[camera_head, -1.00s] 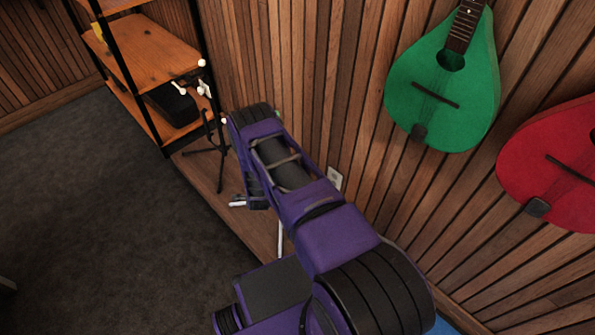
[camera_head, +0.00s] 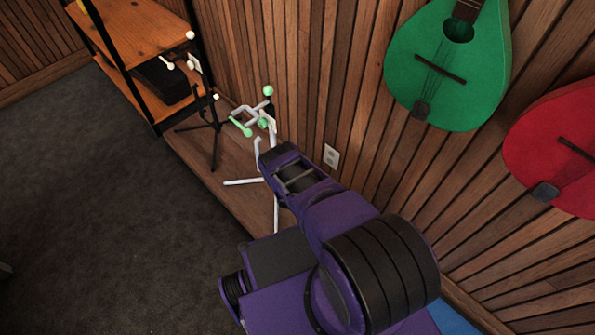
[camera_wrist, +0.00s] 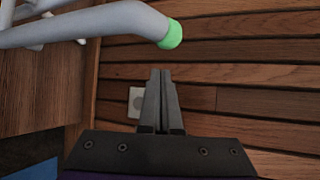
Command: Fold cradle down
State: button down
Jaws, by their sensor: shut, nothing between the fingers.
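A white stand with green-tipped arms (camera_head: 247,118) rises from the wooden ledge in the head view; its upper part looks like the cradle. Part of it lies behind my arm. In the wrist view, a thick pale tube with a green end cap (camera_wrist: 100,22) crosses the upper left. My gripper (camera_wrist: 160,73) is shut and empty, its fingertips just below the green cap in the picture, with a visible gap between them. In the head view the fingers are hidden behind my purple arm.
A dark stand with white tips (camera_head: 213,125) stands left of the white one, beside a wooden shelf (camera_head: 140,28). A green instrument (camera_head: 440,85) and a red one (camera_head: 550,150) hang on the slatted wall. An outlet (camera_head: 331,156) is on that wall. Open carpet (camera_head: 100,200) lies left.

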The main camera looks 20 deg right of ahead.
jog(key=shift+w+a+r, duration=0.15)
jog(key=shift+a+r, duration=0.05)
jog(key=shift+a, duration=0.3)
jog(key=shift+w+a+r, duration=0.1)
jog(key=shift+a+r, duration=0.1)
jog(key=shift+a, duration=0.35)
jog(key=shift+w+a+r, duration=0.15)
jog(key=shift+a+r, duration=0.05)
jog(key=shift+a, duration=0.3)
jog(key=shift+a, duration=0.1)
